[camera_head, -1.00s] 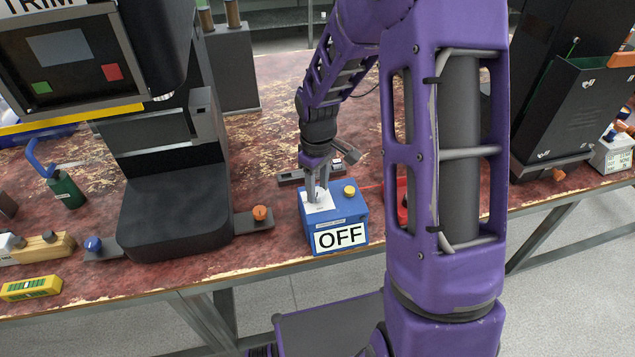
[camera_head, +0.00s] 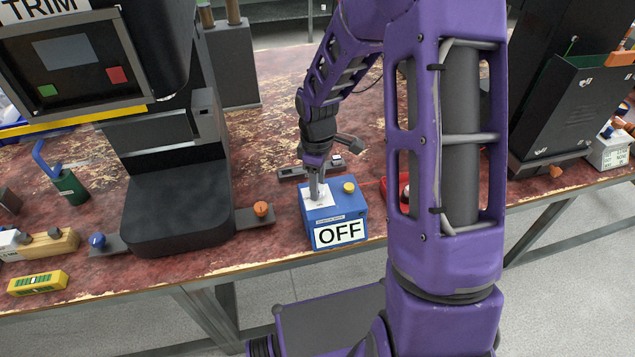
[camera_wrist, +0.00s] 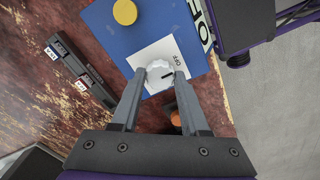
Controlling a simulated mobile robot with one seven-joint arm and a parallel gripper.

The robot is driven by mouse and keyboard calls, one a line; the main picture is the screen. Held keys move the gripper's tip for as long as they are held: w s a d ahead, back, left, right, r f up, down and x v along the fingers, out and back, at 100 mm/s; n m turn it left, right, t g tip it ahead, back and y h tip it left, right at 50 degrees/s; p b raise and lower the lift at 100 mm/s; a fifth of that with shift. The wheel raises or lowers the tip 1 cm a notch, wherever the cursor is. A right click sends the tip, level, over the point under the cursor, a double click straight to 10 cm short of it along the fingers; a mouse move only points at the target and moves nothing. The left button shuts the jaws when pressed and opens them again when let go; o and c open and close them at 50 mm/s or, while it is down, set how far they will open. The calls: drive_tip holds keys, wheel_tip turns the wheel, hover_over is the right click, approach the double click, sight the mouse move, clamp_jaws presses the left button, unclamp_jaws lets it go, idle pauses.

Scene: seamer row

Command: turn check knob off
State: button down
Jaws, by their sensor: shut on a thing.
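The blue control box (camera_head: 350,211) stands near the table's front edge, with a large OFF sign on its front face. It also fills the upper middle of the wrist view (camera_wrist: 118,46). On its top is a white plate (camera_wrist: 176,46) printed OFF, carrying the white round check knob (camera_wrist: 157,69). A dark mark on the knob points to the lower right of the OFF print. My gripper (camera_head: 318,196) reaches down from above onto the plate. In the wrist view, my gripper's fingertips (camera_wrist: 160,75) are shut on the knob from both sides. In the head view the fingers hide the knob.
A yellow button (camera_head: 349,187) sits on the same box, beside my fingers. A dark bar with small switches (camera_wrist: 82,72) lies behind the box. A black machine base (camera_head: 177,205) and an orange knob (camera_head: 261,209) are to the left. A red tray (camera_head: 404,190) is to the right.

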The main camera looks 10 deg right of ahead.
drive_tip(key=shift+w+r, duration=0.1)
drive_tip(key=shift+c, duration=2.1)
unclamp_jaws()
wheel_tip(320, 180, up, 17)
drive_tip(key=p, duration=0.2)
drive_tip(key=shift+r, duration=0.2)
